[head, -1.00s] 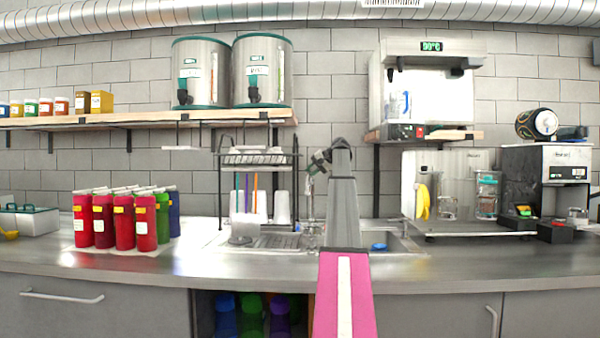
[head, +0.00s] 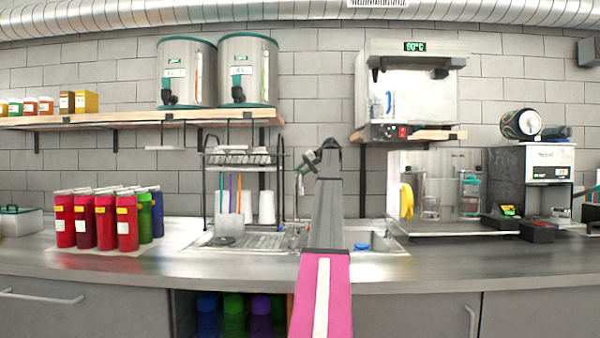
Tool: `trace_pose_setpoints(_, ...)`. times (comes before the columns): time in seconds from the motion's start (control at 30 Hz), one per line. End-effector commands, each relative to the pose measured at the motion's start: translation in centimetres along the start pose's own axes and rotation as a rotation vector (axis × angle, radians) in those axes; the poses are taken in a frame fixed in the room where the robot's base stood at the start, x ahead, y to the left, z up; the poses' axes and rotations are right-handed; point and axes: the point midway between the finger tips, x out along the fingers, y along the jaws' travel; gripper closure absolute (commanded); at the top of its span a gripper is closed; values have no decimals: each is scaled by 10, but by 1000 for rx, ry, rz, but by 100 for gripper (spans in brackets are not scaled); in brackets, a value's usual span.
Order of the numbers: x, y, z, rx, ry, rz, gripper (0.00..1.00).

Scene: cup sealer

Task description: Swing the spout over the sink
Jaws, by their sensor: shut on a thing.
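My gripper (head: 306,164) is small in the head view, behind and left of my raised wrist, above the back of the sink. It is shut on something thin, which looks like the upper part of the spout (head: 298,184). My arm hides much of this contact and the spout's lower end. The sink (head: 382,242) is set into the counter, with its visible basin right of my arm. I cannot tell exactly where the spout's outlet points.
A drying rack (head: 207,190) with cups and straws stands left of the spout. Several red bottles (head: 104,222) stand farther left. A tray with glasses (head: 440,228) and a dark machine (head: 505,180) are right of the sink. A blue item (head: 361,246) lies in the basin.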

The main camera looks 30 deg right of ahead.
Motion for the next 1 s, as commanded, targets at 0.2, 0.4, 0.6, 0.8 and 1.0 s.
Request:
trace_pose_setpoints(0.2, 1, 0, 0, 1, 0, 0, 50)
trace_pose_setpoints(0.4, 0, 0, 0, 1, 0, 0, 50)
trace_pose_setpoints(0.6, -10, 0, -1, 1, 2, 1, 50)
trace_pose_setpoints(0.8, -38, 0, -2, 0, 2, 1, 50)
trace_pose_setpoints(1.0, -76, 0, -2, 1, 1, 0, 50)
